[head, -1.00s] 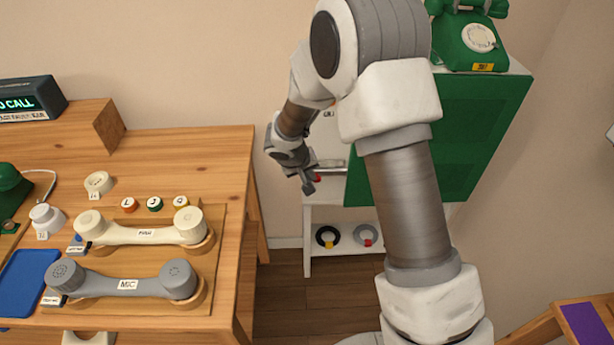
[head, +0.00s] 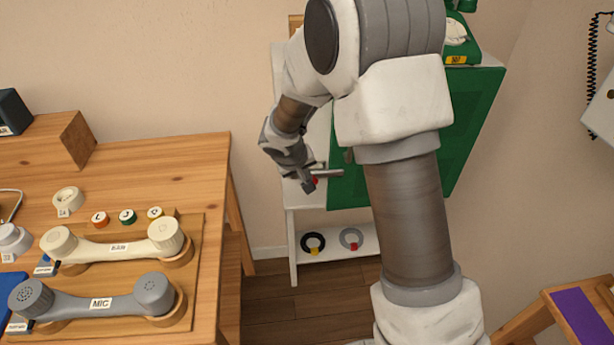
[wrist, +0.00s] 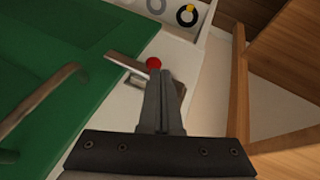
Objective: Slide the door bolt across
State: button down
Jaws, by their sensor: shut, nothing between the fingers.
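The door bolt is a grey metal bar (head: 328,173) with a red knob (head: 315,180), on the white cabinet front beside the green door (head: 470,125). In the wrist view the bar (wrist: 126,63) lies left of the red knob (wrist: 153,63), and its far end appears to overlap the green door's edge. My gripper (head: 308,186) is shut and empty, with its fingertips at the knob. In the wrist view the fingertips (wrist: 158,74) point at the knob and sit close against it; whether they touch is unclear. My arm hides part of the door.
A curved metal handle (wrist: 40,100) stands on the green door. A lower white shelf holds a black ring (head: 313,242) and a grey ring (head: 351,238). A wooden table (head: 190,160) with handsets stands left. A green phone (head: 458,42) sits on top of the cabinet.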

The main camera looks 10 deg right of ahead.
jog(key=p+v, duration=0.3)
jog(key=v, duration=1.2)
jog(key=shift+s+r, duration=0.2)
jog(key=s+d+r+m, duration=0.2)
jog(key=s+d+r, duration=0.7)
jog(key=s, duration=0.1)
jog(key=s+d+r+t+y+p, duration=0.1)
jog(key=s+r+y, duration=0.1)
jog(key=s, duration=0.5)
jog(key=s+d+r+y, duration=0.1)
jog(key=s+r, duration=0.1)
jog(key=s, duration=0.4)
notch_tip(320, 180, up, 11)
jog(key=p, duration=1.1)
jog(key=shift+a, duration=0.25)
jog(key=shift+r, duration=0.1)
